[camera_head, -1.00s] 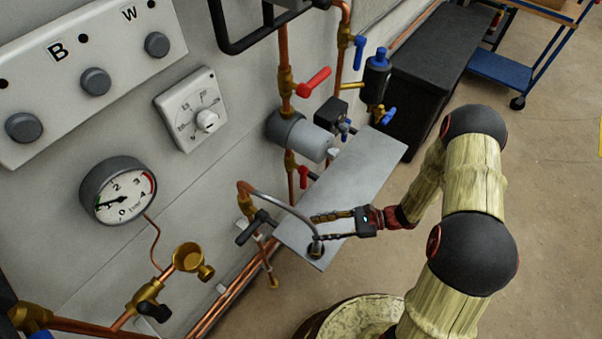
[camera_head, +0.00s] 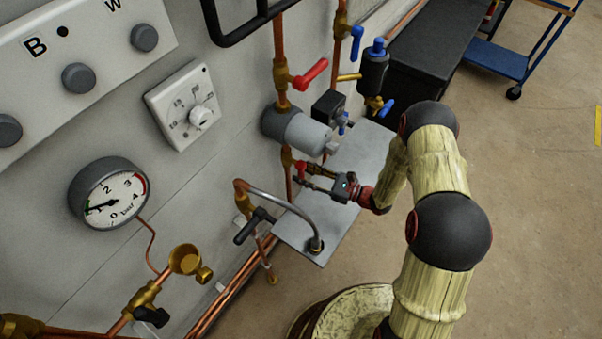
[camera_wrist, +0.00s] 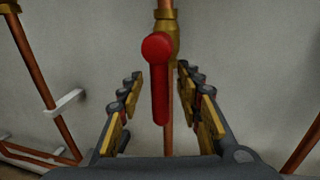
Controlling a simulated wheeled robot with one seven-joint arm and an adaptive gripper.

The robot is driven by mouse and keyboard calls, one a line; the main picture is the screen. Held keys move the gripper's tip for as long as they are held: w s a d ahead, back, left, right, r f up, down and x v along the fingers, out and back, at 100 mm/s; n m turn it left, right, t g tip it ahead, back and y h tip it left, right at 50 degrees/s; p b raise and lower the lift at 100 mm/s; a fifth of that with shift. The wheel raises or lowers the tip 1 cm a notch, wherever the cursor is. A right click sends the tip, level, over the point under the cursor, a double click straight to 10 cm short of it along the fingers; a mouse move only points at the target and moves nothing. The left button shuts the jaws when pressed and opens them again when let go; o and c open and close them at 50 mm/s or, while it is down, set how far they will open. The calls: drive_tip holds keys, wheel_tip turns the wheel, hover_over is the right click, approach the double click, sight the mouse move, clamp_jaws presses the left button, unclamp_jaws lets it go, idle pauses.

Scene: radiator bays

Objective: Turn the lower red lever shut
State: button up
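The lower red lever (camera_wrist: 159,80) hangs from a brass valve (camera_wrist: 167,35) on a vertical copper pipe in the wrist view. Its handle points down, in line with the pipe. My gripper (camera_wrist: 158,100) is open, with one finger on each side of the lever and a gap to both. In the head view the lower red lever (camera_head: 301,171) shows small below the grey pump, and my gripper (camera_head: 304,176) is right at it. The fingers partly cover it there. The upper red lever (camera_head: 311,74) sticks out to the right above the pump.
The grey pump (camera_head: 296,130) is just above my gripper. A grey shelf plate (camera_head: 350,170) lies under my gripper, with a curved hose (camera_head: 285,205) on it. A black-handled valve (camera_head: 254,226) is to the left.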

drive_tip(key=shift+w+a, duration=0.25)
drive_tip(key=shift+a, duration=0.3)
drive_tip(key=c, duration=0.3)
clamp_jaws()
idle(0.3)
